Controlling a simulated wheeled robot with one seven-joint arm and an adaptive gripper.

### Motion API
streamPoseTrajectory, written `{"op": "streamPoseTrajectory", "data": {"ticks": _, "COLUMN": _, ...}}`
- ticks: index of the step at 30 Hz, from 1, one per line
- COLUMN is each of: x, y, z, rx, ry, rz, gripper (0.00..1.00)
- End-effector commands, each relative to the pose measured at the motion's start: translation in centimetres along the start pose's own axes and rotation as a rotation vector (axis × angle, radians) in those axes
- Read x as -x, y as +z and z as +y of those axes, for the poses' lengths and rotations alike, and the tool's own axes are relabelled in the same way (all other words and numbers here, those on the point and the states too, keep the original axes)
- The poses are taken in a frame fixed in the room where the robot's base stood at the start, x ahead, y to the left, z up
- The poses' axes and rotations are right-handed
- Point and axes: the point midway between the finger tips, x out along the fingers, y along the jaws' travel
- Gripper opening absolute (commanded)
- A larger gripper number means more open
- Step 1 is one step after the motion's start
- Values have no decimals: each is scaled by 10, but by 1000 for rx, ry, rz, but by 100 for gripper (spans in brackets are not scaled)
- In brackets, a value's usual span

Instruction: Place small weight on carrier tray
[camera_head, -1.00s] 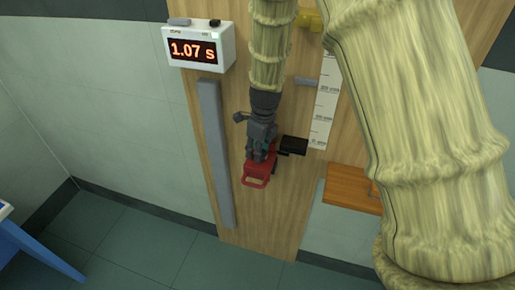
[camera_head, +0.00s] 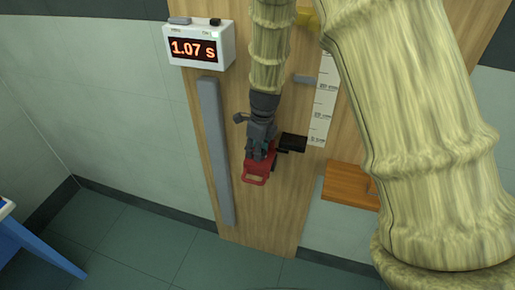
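My gripper (camera_head: 260,148) points down the wooden board and is right over a red part (camera_head: 256,179), which looks like the carrier with its tray. The red part has a loop-shaped lower end that shows below my fingers. My gripper hides most of its upper side, and I cannot tell whether they touch. I cannot make out a small weight; it may be hidden by my gripper. The fingers are dark and small here, so I cannot tell whether they are open or shut on something.
A black block (camera_head: 293,142) is close on the right, beside a white scale (camera_head: 321,112). A grey vertical bar (camera_head: 215,150) runs on the left. A timer (camera_head: 200,47) reads 1.07 s. A wooden shelf (camera_head: 345,185) is lower right. My arm covers much of the right side.

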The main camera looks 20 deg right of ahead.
Motion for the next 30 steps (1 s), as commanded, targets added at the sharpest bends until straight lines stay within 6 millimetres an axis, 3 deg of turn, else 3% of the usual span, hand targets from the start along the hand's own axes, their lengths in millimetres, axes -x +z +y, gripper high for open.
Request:
{"op": "streamPoseTrajectory", "data": {"ticks": 1, "x": -11, "y": -6, "z": 6, "rx": -1, "ry": 12, "rz": 12, "gripper": 43}}
{"op": "streamPoseTrajectory", "data": {"ticks": 19, "x": -9, "y": -7, "z": 6, "rx": -2, "ry": 14, "rz": 14, "gripper": 43}}
{"op": "streamPoseTrajectory", "data": {"ticks": 30, "x": 31, "y": -3, "z": 4, "rx": -1, "ry": 7, "rz": 8, "gripper": 43}}
